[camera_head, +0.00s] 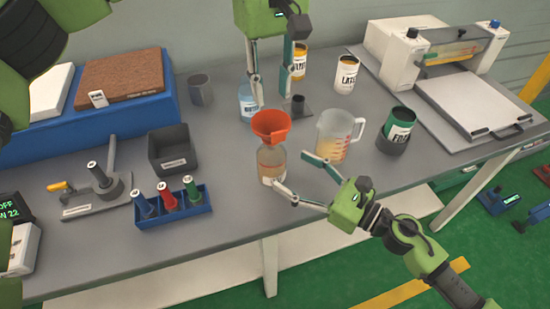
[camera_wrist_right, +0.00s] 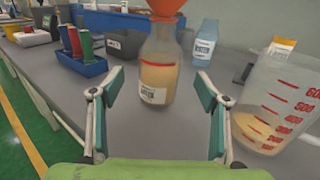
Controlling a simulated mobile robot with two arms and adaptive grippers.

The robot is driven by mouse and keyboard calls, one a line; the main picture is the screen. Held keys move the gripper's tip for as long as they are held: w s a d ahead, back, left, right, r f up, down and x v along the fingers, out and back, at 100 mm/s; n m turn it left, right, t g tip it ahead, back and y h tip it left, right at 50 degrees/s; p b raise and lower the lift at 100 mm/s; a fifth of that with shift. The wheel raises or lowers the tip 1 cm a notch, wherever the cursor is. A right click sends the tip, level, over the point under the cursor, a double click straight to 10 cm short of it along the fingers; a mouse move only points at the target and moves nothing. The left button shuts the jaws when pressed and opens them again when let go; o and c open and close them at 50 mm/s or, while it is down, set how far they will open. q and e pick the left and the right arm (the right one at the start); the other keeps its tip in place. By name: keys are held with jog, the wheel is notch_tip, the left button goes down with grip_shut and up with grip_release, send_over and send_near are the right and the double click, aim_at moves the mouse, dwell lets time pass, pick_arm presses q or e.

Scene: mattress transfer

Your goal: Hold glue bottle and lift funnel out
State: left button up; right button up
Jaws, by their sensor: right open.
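The glue bottle (camera_head: 271,163) stands upright on the grey bench, with tan contents and a white label. The orange funnel (camera_head: 270,124) sits in its mouth. My right gripper (camera_head: 297,176) is open, low in front of the bottle and to its right. In the right wrist view the bottle (camera_wrist_right: 158,72) stands ahead, between and beyond the open fingers (camera_wrist_right: 158,95), and the funnel (camera_wrist_right: 166,8) is cut off at the top edge. My left gripper (camera_head: 272,90) points down above and behind the funnel, fingers apart and empty.
A measuring jug (camera_head: 334,138) stands close to the right of the bottle, near my right fingers. A blue bottle (camera_head: 247,104) stands behind. A green can in a grey holder (camera_head: 393,145) is further right. A blue rack (camera_head: 180,212) and grey bin (camera_head: 172,150) are left.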

jog(key=x, duration=0.7)
jog(key=shift+w+a, duration=0.25)
jog(key=c, duration=1.6)
pick_arm(q)
jog(key=o, duration=1.2)
jog(key=shift+s+d, duration=0.15)
jog(key=shift+s, duration=0.05)
jog(key=shift+o, duration=0.5)
jog(key=shift+s+d+r+n+t+y, duration=0.4)
jog(key=shift+d+n+t+y, duration=0.15)
jog(key=shift+t+y, duration=0.25)
pick_arm(e)
jog(key=shift+d, duration=0.1)
pick_arm(q)
jog(key=n+t+y, duration=0.1)
jog(key=n+t, duration=0.1)
send_over(268, 132)
jog(key=s+d, duration=0.2)
jog(key=f, duration=0.5)
jog(key=shift+w+a, duration=0.1)
jog(key=shift+w, duration=0.15)
jog(key=shift+s+f, duration=0.1)
jog(key=shift+f, duration=0.55)
jog(key=shift+s+x, duration=0.2)
jog(key=shift+x, duration=0.85)
jog(key=shift+s+x, duration=0.2)
jog(key=shift+x, duration=0.8)
